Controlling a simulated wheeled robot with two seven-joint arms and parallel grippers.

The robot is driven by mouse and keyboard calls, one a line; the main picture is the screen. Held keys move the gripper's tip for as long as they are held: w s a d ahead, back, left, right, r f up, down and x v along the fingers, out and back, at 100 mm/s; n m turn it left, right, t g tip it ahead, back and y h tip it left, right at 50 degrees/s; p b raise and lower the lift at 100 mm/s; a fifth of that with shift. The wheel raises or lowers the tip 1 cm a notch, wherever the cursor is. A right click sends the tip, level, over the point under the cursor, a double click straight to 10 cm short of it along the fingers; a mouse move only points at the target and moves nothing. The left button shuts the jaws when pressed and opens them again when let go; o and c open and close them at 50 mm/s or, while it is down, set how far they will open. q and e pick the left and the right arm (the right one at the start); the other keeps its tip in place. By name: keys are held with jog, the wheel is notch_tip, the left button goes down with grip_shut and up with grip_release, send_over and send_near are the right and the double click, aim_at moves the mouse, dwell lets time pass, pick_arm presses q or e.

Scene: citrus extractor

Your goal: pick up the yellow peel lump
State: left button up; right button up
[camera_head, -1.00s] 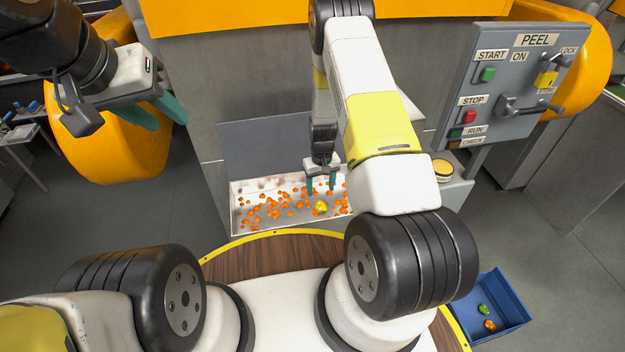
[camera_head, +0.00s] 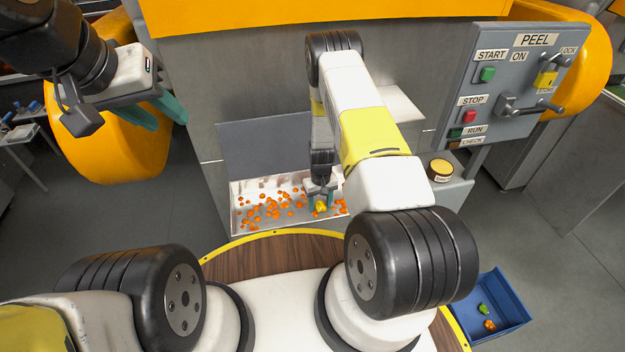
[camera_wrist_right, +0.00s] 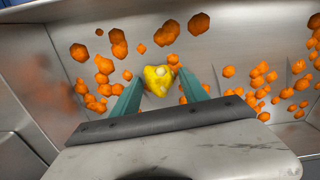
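The yellow peel lump (camera_head: 321,206) lies in the metal tray (camera_head: 238,222) among orange bits. In the right wrist view the lump (camera_wrist_right: 158,79) sits between the two teal fingers of my right gripper (camera_wrist_right: 160,88), close to their tips. The fingers are apart, one on each side of it; the left finger is near it and a gap shows on the right. My right gripper (camera_head: 321,203) points down into the tray in the head view. My left gripper (camera_head: 160,112) is open and empty at the upper left, away from the tray.
Many small orange pieces (camera_wrist_right: 103,65) are scattered in the tray, whose metal walls enclose them. A control panel (camera_head: 510,85) stands at the right. A blue bin (camera_head: 497,300) with a green and an orange lump is at the lower right. A yellow-lidded jar (camera_head: 440,170) stands on a ledge.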

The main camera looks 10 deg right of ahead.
grip_shut()
jog(key=shift+r, duration=0.1)
